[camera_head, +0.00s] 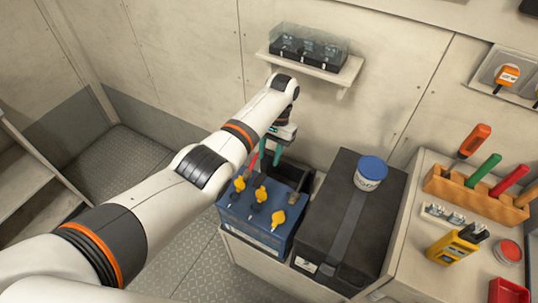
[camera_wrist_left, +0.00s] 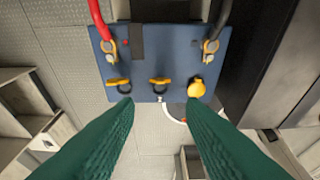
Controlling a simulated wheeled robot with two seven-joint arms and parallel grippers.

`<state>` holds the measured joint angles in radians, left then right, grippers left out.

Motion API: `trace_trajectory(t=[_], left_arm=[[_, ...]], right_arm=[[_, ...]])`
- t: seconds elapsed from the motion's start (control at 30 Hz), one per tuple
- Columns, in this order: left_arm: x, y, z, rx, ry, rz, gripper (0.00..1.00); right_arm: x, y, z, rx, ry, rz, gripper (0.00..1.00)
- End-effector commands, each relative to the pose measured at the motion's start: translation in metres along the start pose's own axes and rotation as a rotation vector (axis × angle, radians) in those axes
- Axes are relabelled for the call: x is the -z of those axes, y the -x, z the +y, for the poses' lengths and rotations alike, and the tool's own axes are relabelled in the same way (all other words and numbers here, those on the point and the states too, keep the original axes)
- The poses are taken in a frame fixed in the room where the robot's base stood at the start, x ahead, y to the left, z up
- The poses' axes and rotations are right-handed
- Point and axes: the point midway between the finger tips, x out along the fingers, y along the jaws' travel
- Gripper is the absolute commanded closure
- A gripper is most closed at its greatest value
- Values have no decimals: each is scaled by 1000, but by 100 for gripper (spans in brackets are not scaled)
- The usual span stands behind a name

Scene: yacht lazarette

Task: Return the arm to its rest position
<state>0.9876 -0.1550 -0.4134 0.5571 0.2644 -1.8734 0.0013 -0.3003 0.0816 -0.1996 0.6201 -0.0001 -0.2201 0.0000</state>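My left arm reaches in from the left in the head view, over the blue box. Its gripper (camera_head: 269,156) has green fingers and hangs above the back part of the box, partly hidden by my own arm. In the left wrist view the two fingers (camera_wrist_left: 159,104) are spread apart with nothing held between them. The blue box (camera_head: 240,221) has several yellow knobs or caps on top. It also shows in the left wrist view (camera_wrist_left: 160,55), with a red cable (camera_wrist_left: 98,18) and a black cable (camera_wrist_left: 222,18). My right gripper is not in view.
A black case (camera_head: 325,235) stands right of the blue box, with a blue-lidded tub (camera_head: 370,174) on it. A counter at right carries an orange tool rack (camera_head: 470,190) and a yellow meter (camera_head: 452,247). A wall shelf (camera_head: 318,69) is behind. Floor at left is clear.

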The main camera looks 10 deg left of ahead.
Motion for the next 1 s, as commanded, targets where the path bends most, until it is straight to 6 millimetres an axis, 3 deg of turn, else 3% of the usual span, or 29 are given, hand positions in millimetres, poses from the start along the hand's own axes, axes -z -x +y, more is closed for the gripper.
trace_trajectory(t=[0.33,0.47,0.57,0.77,1.0], left_arm=[[0,-7,-2,5,-3,-6,64],[4,-36,-9,28,-16,-47,64],[13,-69,-15,56,-19,-107,64],[51,-123,-21,96,7,-235,64],[134,-164,-16,94,79,-393,64]], right_arm=[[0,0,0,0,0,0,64],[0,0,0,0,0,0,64],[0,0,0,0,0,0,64],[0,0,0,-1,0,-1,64],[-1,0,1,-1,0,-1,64]])
